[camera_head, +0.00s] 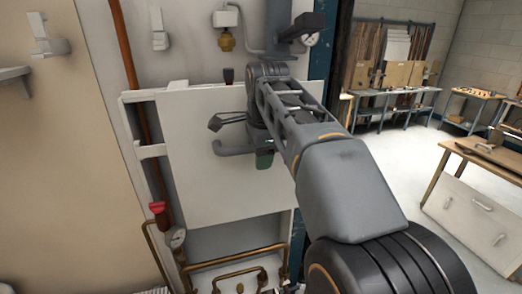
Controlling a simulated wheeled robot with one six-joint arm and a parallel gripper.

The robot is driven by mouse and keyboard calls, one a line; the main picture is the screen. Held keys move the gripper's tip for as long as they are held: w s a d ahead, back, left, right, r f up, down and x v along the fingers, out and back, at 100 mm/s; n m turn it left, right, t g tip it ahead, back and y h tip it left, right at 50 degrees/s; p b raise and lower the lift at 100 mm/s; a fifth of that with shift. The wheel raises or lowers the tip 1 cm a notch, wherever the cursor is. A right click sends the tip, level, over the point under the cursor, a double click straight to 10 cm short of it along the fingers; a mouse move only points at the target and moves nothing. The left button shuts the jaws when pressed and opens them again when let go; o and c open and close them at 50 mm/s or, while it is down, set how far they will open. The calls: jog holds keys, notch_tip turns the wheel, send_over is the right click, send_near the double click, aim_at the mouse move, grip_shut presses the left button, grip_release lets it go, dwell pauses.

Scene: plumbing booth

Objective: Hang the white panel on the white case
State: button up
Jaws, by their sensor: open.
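The white panel (188,185) stands upright in front of the white case (152,151), covering its middle. The panel's left edge is beside the case's pale frame, and the case's lower part below it is open, with pipes showing. I cannot tell whether the panel is hooked on or only rests there. My gripper (216,136) is in front of the panel's upper middle, with its two dark fingers apart and nothing seen between them.
Copper pipes (240,272), a gauge (177,237) and a red-handled valve (157,208) are low at the case. A brass fitting (226,40) is above. A wooden table (487,153) stands at the right, with a white handled board (468,222) below. Floor between is clear.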

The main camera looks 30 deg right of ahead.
jog(key=p+v, duration=0.2)
jog(key=v, duration=1.2)
jog(key=shift+s+d, duration=0.1)
jog(key=shift+s, duration=0.05)
